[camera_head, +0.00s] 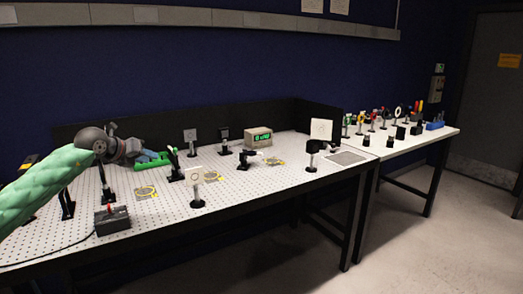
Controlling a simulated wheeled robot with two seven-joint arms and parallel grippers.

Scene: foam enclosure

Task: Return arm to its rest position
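My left arm (50,185), in a green padded sleeve, reaches in from the left edge over the left part of the optical table. Its dark grey wrist (98,142) leads to my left gripper (152,159), which shows small with bright green parts above the table. I cannot tell how far its fingers are apart, and I see nothing clearly held in it. My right arm and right gripper are out of view.
A second table (400,146) with optics stands at right. Free floor (430,250) lies at lower right.

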